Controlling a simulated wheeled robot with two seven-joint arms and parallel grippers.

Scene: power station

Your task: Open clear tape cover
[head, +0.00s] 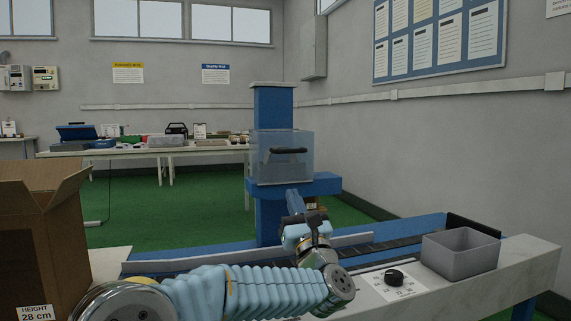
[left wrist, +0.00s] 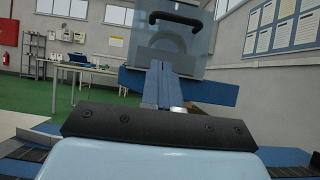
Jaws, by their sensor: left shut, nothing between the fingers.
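The clear tape cover (head: 298,172) is a see-through box on the blue machine column (head: 273,105) ahead, above a blue ledge. Its black handle (head: 288,150) is on the front. In the left wrist view the cover (left wrist: 213,55) is at the top centre, with its dark handle (left wrist: 180,18) above a round grey shape behind the clear panel. The cover looks closed. My left gripper (head: 292,191) is shut and empty, pointing up and forward, below the handle in the picture. In the left wrist view its fingers (left wrist: 163,86) appear below the cover. My right gripper is out of view.
A conveyor with blue rails (head: 400,227) crosses in front of the machine. A grey bin (head: 460,252) and a black knob (head: 394,277) are on the right. An open cardboard box (head: 40,240) stands at left. A cluttered table (head: 150,152) is behind.

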